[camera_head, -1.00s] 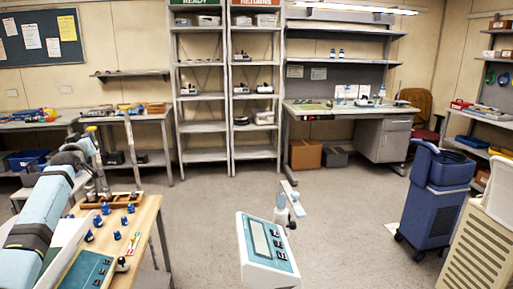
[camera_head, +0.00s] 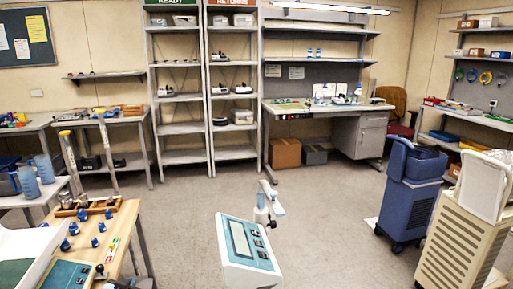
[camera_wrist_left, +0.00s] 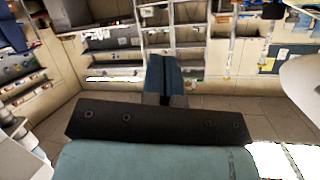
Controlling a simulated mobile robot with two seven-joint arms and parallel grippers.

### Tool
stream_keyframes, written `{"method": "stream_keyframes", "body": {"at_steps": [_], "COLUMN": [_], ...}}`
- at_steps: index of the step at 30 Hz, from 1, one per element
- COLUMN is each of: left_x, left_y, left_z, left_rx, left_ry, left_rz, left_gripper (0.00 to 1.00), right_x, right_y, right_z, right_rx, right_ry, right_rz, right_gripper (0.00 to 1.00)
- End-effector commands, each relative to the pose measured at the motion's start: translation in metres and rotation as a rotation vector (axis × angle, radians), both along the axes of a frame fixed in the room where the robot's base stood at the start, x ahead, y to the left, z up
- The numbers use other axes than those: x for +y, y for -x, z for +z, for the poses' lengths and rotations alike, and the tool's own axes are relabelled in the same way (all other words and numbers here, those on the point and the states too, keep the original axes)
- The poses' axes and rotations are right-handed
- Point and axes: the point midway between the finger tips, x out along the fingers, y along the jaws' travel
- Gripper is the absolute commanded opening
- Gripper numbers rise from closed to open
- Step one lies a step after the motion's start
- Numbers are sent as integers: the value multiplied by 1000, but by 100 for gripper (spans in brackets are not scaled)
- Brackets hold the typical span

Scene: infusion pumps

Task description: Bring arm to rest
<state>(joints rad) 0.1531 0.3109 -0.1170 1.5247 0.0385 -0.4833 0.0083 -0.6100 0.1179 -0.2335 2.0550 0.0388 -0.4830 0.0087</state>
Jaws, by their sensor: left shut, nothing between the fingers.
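My left gripper (camera_wrist_left: 164,62) shows in the left wrist view. Its two blue fingers are shut together with nothing between them, and they point away over open floor towards the shelves. The dark mounting bar and my light blue wrist fill the lower part of that view. I cannot make out my left arm or gripper in the head view. My right gripper is in neither view.
A pump (camera_head: 247,250) with a screen stands at the bottom centre. A wooden table (camera_head: 125,240) with several blue parts is at lower left. A blue cart (camera_head: 408,195) and a beige one (camera_head: 455,240) stand right. The floor (camera_head: 330,220) between is clear.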

Motion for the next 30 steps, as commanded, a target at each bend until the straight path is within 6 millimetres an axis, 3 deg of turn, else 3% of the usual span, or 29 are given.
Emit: {"method": "stream_keyframes", "body": {"at_steps": [1, 6, 9, 15, 23, 24, 30], "left_x": [-24, -92, -126, -169, -201, -199, -196], "left_y": [32, 133, 191, 275, 351, 346, 347], "left_z": [-23, -69, -82, -86, -68, -52, -16], "left_rx": [31, 111, 153, 213, 266, 258, 249], "left_ry": [22, 102, 155, 240, 329, 319, 301], "left_rz": [-26, -97, -125, -151, -154, -156, -161], "left_gripper": [0, 0, 0, 0, 0, 0, 0], "right_x": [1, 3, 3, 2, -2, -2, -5], "right_y": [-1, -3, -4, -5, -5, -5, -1], "right_z": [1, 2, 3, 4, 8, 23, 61], "right_rx": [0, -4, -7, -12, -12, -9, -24], "right_ry": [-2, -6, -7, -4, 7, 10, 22], "right_rz": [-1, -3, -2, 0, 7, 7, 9], "right_gripper": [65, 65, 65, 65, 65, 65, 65]}}
